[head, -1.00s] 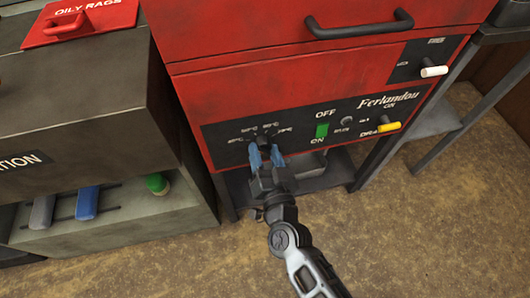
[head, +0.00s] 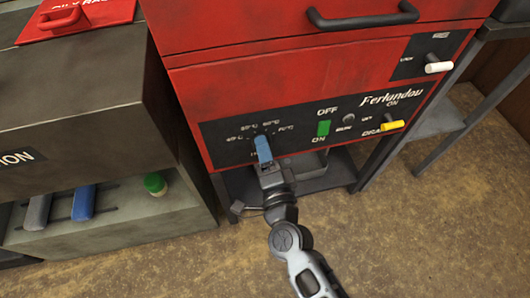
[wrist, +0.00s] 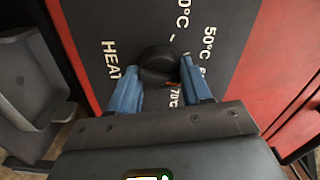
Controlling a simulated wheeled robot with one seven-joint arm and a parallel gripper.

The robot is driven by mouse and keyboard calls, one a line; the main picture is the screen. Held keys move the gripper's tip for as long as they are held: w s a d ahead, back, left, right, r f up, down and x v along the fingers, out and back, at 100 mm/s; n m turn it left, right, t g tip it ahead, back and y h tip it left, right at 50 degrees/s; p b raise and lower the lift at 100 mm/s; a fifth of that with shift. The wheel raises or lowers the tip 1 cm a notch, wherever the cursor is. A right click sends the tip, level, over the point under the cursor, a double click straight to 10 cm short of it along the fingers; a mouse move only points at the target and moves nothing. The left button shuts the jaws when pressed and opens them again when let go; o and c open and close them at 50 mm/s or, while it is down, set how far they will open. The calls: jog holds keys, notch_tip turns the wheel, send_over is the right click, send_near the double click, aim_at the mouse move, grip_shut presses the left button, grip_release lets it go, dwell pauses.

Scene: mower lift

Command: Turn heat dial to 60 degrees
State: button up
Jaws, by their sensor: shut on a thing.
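The heat dial (wrist: 160,62) is a round black knob on the dark control panel. In the wrist view it sits between the two blue fingers of my gripper (wrist: 161,84), which is shut on it. A red mark on the dial's lower right edge lies close to the 70°C label; the 60 label is partly hidden by the right finger. HEAT and 50°C labels show to the left and right of the dial. In the head view my gripper (head: 262,147) is at the panel's left part, its fingers overlapping and covering most of the dial.
On the red machine, a green ON/OFF switch (head: 323,128) is right of the dial, with a yellow drain handle (head: 392,125) and a white handle (head: 438,67) farther right. A grey bench (head: 90,95) stands left. Floor in front is clear.

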jog(key=shift+m, duration=1)
jog(key=o, duration=1.1)
jog(key=shift+c, duration=0.2)
jog(key=v, duration=0.7)
jog(key=shift+s+b, duration=0.4)
jog(key=shift+d, duration=0.15)
